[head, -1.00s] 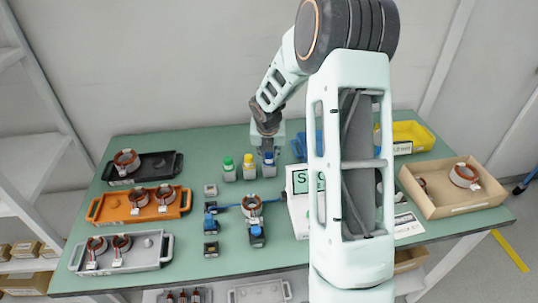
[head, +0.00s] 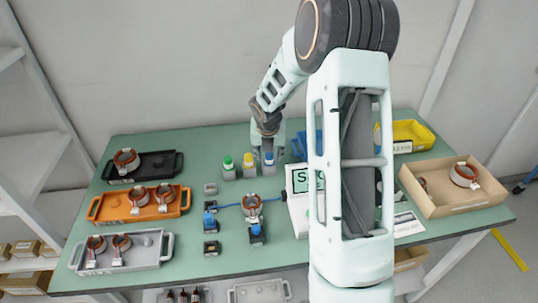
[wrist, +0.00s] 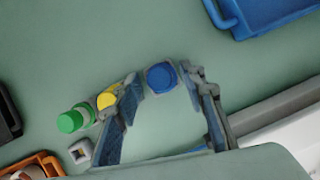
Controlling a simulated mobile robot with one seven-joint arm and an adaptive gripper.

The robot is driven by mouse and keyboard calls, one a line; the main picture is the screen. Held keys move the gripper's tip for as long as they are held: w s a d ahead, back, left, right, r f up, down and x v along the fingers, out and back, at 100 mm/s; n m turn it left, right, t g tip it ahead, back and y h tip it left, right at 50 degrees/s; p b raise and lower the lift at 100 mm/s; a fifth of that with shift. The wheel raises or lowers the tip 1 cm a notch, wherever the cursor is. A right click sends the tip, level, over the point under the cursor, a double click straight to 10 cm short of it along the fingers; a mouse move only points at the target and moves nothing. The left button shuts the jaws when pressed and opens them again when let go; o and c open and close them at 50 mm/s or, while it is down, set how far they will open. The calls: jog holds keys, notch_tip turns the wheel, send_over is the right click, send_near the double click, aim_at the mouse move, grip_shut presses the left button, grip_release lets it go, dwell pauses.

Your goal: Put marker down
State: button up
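The blue-capped marker (head: 269,171) stands upright on the green table, at the right end of a row with a yellow-capped marker (head: 249,171) and a green-capped marker (head: 229,172). My gripper (head: 268,152) points down over the blue-capped marker. In the wrist view the blue cap (wrist: 161,77) lies between the fingertips of my gripper (wrist: 163,80), one finger on each side. I cannot tell whether the fingers touch it. The left finger partly hides the yellow cap (wrist: 107,100); the green cap (wrist: 70,122) is clear of it.
Black (head: 170,164), orange (head: 180,204) and grey (head: 91,267) trays with copper-wound parts stand at the left. A white device with a screen (head: 297,213), a yellow bin (head: 418,132) and a cardboard box (head: 445,208) are at the right. Bare table lies behind the markers.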

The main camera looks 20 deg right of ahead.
jog(key=p+v, duration=0.1)
jog(key=v, duration=1.1)
jog(key=shift+r, duration=0.25)
jog(key=shift+s, duration=0.1)
